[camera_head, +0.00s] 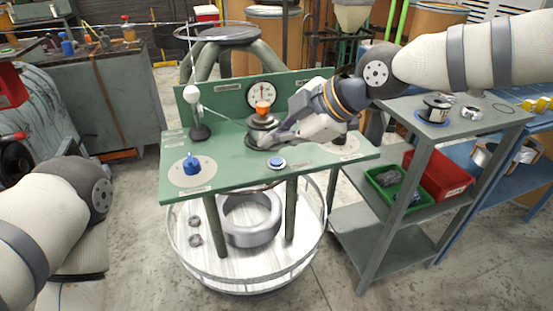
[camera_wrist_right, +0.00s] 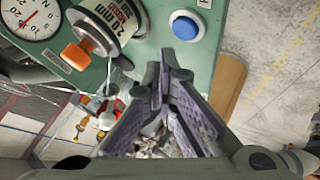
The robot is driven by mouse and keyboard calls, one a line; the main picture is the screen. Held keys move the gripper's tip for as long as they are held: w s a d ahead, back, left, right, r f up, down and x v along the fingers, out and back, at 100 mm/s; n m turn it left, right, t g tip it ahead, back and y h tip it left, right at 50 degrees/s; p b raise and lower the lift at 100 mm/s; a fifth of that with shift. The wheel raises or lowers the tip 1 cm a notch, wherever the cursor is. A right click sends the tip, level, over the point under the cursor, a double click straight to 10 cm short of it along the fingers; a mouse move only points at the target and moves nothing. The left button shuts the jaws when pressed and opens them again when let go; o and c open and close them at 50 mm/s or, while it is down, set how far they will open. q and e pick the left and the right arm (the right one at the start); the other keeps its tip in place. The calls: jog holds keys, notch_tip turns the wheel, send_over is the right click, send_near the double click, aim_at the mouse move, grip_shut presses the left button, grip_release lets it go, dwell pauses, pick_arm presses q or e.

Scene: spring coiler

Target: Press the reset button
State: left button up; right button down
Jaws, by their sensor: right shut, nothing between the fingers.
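A round blue button (camera_head: 276,162) in a pale ring sits near the front edge of the green panel (camera_head: 235,180). It also shows in the right wrist view (camera_wrist_right: 185,26), just beyond the fingertips. Its label is too small to read. My right gripper (camera_head: 266,138) is shut and empty, low over the panel behind the button, beside the spool-like part with the orange knob (camera_head: 263,107). In the right wrist view its fingertips (camera_wrist_right: 165,62) meet, apart from the button in the picture. I cannot tell their height above the panel. My left gripper is out of view.
The panel also carries a blue knob (camera_head: 191,165), a white-ball lever (camera_head: 193,91) and a dial gauge (camera_head: 262,95). A round tray with a metal ring (camera_head: 250,235) lies below. A grey cart (camera_head: 455,125) with red and green bins stands at right.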

aim_at(275, 163)
jog(key=shift+r, duration=2)
jog(key=shift+f, duration=0.1)
